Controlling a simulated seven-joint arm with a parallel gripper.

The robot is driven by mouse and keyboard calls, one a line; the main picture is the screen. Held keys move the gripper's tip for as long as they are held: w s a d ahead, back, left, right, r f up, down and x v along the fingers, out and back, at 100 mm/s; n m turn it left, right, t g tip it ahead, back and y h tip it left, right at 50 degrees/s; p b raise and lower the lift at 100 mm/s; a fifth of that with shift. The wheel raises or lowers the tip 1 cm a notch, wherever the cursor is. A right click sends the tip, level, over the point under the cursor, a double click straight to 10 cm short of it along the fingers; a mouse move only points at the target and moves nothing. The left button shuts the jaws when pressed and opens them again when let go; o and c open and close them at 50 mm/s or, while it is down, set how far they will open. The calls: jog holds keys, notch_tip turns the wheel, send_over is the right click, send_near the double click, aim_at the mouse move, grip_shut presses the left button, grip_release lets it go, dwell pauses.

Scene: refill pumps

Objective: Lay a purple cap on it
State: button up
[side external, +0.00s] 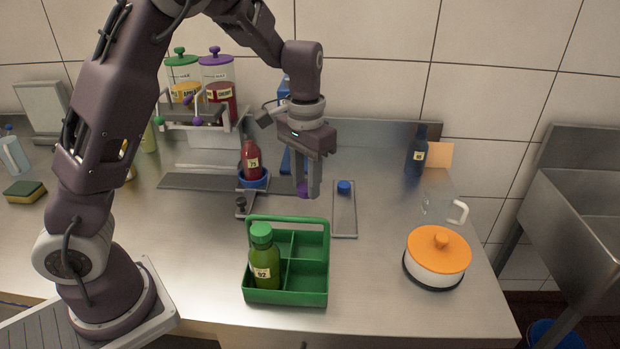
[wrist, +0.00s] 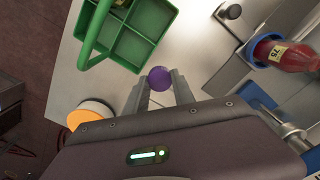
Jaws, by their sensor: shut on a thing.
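My gripper (side external: 306,190) is shut on a purple cap (side external: 304,190), held above the counter between the green caddy and the dispenser stand. In the wrist view the cap (wrist: 160,78) sits between the fingertips. A red bottle (side external: 251,160) labelled 75 stands upright in a blue ring holder (side external: 254,181), to the left of my gripper; its top shows no purple cap. The red bottle also shows at the right of the wrist view (wrist: 290,54). A green bottle (side external: 264,262) with a green cap, labelled 92, stands in the caddy's front left compartment.
The green caddy (side external: 313,297) has a raised handle and empty compartments. A narrow tray (side external: 344,222) with a blue cap (side external: 344,187) lies right of my gripper. The dispensers (side external: 217,75), a dark bottle (side external: 416,155), a glass jug (side external: 440,208) and an orange-lidded pot (side external: 438,255) stand around.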

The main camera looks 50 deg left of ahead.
jog(key=shift+w+r+n, duration=0.2)
jog(key=shift+r+n, duration=0.2)
jog(key=a+r+n, duration=0.3)
jog(key=r+n, duration=0.7)
jog(key=r, duration=0.1)
jog(key=a+r+n, duration=0.4)
jog(key=r+n, duration=0.5)
jog(key=r, duration=0.1)
jog(key=a+f+n, duration=0.3)
jog(key=a+f, duration=0.2)
jog(key=a+f+n, duration=0.4)
jog(key=a+f, duration=0.1)
jog(key=a, duration=0.1)
jog(key=w+a+f+n, duration=0.1)
jog(key=a+f+n, duration=0.3)
jog(key=a+f, duration=0.1)
jog(key=shift+a+f, duration=0.1)
jog(key=shift+a, duration=0.6)
jog(key=shift+f, duration=0.55)
jog(key=shift+f, duration=0.1)
jog(key=shift+f, duration=0.4)
